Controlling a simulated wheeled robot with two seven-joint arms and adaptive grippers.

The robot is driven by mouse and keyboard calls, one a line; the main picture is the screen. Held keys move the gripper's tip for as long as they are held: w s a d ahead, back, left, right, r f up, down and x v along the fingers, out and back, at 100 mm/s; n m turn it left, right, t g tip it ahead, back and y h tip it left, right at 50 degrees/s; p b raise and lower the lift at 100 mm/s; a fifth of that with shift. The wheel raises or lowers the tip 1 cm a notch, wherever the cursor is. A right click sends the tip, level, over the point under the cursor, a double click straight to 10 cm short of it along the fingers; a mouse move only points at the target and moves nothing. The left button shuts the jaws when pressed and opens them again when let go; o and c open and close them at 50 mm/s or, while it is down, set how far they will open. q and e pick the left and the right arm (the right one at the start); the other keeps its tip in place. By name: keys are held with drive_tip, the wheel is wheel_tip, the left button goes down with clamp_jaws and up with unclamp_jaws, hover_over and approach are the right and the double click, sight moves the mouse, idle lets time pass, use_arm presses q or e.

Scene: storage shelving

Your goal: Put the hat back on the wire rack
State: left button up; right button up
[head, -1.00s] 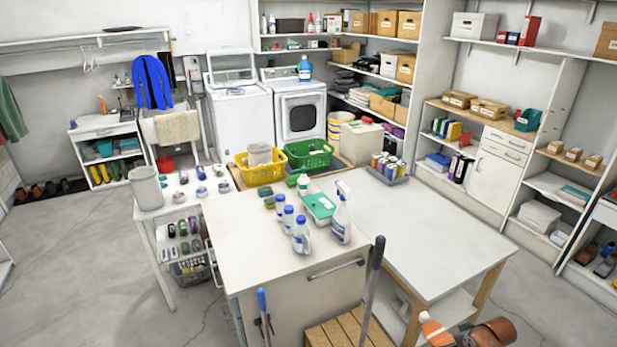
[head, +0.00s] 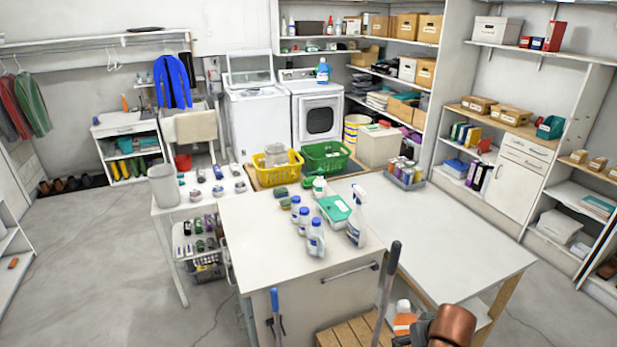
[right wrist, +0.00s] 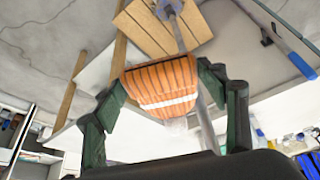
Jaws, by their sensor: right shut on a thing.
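An orange ribbed hat (right wrist: 165,78) with a white stripe is held between the dark green fingers of my right gripper (right wrist: 160,82), which is shut on it. In the head view the hat (head: 404,321) shows in part at the bottom, right of the table's drawer front. A long wall rack (head: 70,42), seemingly the wire one, runs along the upper left, far from my right gripper. A dark flat item (head: 146,30) lies on it, and clothes hang below. My left gripper is not in view.
A white table (head: 440,235) with bottles stands close in front. A side table (head: 160,212) with a grey bin stands left. Open floor (head: 90,250) lies left, below the rack.

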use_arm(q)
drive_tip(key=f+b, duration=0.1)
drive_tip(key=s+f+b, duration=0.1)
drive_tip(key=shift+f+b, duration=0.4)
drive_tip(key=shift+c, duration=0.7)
use_arm(e)
drive_tip(key=s+a+f, duration=0.2)
drive_tip(key=a, duration=0.5)
drive_tip(key=shift+s+a, duration=0.35)
